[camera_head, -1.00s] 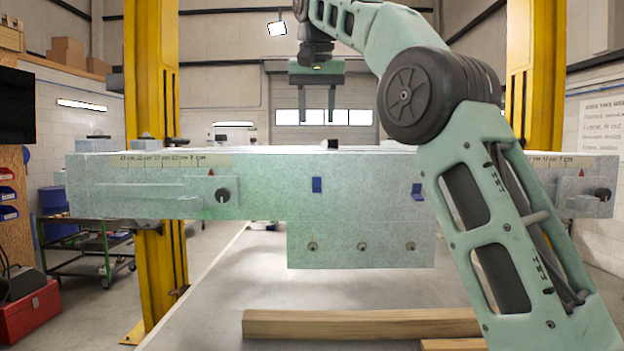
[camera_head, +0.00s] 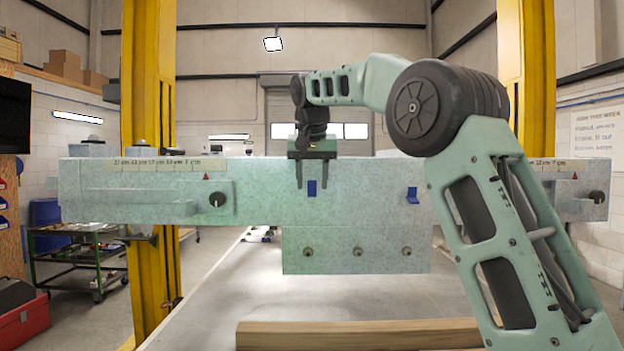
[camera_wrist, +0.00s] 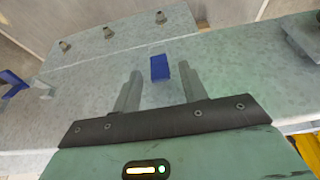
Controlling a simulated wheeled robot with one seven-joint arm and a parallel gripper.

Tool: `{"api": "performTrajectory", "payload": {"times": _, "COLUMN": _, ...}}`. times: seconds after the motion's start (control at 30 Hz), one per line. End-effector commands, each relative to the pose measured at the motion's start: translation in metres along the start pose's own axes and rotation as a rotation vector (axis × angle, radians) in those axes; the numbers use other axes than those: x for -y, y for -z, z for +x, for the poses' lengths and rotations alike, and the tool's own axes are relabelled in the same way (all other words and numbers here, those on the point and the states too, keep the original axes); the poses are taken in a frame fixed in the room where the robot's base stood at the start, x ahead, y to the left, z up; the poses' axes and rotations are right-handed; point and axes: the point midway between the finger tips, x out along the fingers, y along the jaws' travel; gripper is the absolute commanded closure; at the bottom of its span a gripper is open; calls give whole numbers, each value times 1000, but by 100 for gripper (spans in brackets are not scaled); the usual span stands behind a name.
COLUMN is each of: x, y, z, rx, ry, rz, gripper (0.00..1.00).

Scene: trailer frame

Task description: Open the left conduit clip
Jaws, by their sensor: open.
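The left conduit clip (camera_head: 312,187) is a small blue piece on the front face of the pale green speckled frame beam. It looks like a flat upright block, and it also shows in the wrist view (camera_wrist: 160,68). My gripper (camera_head: 313,184) is open, with one finger on each side of this clip. In the wrist view my gripper (camera_wrist: 160,73) has a gap on both sides of the clip. I cannot tell whether the fingertips touch the beam. The second blue clip (camera_head: 412,195), to the right, has a part sticking out; it also shows at the wrist view's left edge (camera_wrist: 12,84).
The beam (camera_head: 260,205) spans the view, with a lower plate (camera_head: 330,262) carrying several bolts under the clips. A block with a black knob (camera_head: 217,199) is at left. Yellow posts (camera_head: 150,100) stand behind. Wooden beams (camera_head: 360,334) lie in front, low down.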

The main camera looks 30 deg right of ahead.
Motion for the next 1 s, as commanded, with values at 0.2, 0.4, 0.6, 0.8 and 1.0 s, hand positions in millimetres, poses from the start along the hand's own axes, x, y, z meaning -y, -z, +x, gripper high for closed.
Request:
{"api": "performTrajectory", "payload": {"times": 0.2, "x": 0, "y": 0, "z": 0, "rx": 0, "ry": 0, "rz": 0, "gripper": 57}}
{"api": "performTrajectory", "payload": {"times": 0.4, "x": 0, "y": 0, "z": 0, "rx": 0, "ry": 0, "rz": 0, "gripper": 100}}
{"api": "performTrajectory", "payload": {"times": 0.6, "x": 0, "y": -1, "z": 1, "rx": -6, "ry": 0, "rz": -1, "gripper": 100}}
{"api": "performTrajectory", "payload": {"times": 0.8, "x": 0, "y": -5, "z": 3, "rx": -53, "ry": 1, "rz": -2, "gripper": 100}}
{"api": "performTrajectory", "payload": {"times": 1.0, "x": 0, "y": -12, "z": 6, "rx": -159, "ry": 2, "rz": -2, "gripper": 100}}
